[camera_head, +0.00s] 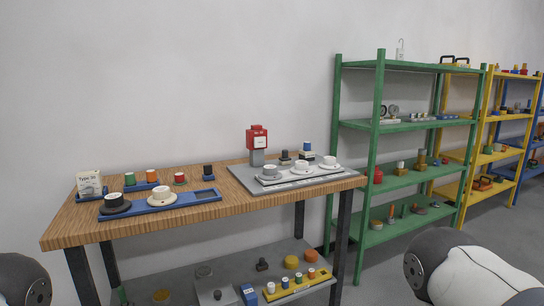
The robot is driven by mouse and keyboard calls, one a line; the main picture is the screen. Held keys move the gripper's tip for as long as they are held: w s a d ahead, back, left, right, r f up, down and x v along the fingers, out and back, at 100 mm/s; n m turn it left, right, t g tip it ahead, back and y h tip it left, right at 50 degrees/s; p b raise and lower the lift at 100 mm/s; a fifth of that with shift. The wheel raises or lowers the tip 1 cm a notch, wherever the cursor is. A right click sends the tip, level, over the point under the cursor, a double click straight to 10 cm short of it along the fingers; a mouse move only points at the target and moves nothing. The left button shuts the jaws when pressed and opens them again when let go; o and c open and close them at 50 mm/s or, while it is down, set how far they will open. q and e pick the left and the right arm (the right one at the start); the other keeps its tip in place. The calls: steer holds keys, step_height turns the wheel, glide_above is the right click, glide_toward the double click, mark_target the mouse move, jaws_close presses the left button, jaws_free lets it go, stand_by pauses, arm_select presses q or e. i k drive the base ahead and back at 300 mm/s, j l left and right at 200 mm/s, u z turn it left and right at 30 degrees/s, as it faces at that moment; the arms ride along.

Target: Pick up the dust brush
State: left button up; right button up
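I cannot make out a dust brush in the head view; many of the parts are too small to tell. The wooden workbench (215,212) stands in front of me. A blue tray (193,202) on its left side holds a black-topped part (114,199) and a white-topped part (162,192). A grey plate (243,176) on its right side bears several white-topped parts. Dark and white links of my own arms show at the bottom left and bottom right corners. Neither of my grippers is in the picture.
A red-and-grey device (257,140) stands at the bench's back, and a small white box (89,184) at its left. The lower shelf (220,272) holds a yellow tray (298,286) and loose parts. Green (372,150) and yellow (469,150) racks stand right. Bare wood lies along the bench's front edge.

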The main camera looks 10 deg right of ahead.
mark_target(284, 160)
steer(key=i+l+u, duration=0.15)
steer(key=l, duration=0.15)
steer(key=i+l+u, duration=0.15)
steer(key=l, duration=0.2)
steer(key=i+l+u, duration=0.1)
steer(key=l, duration=0.25)
steer(key=i+l+u, duration=0.15)
steer(key=l, duration=0.25)
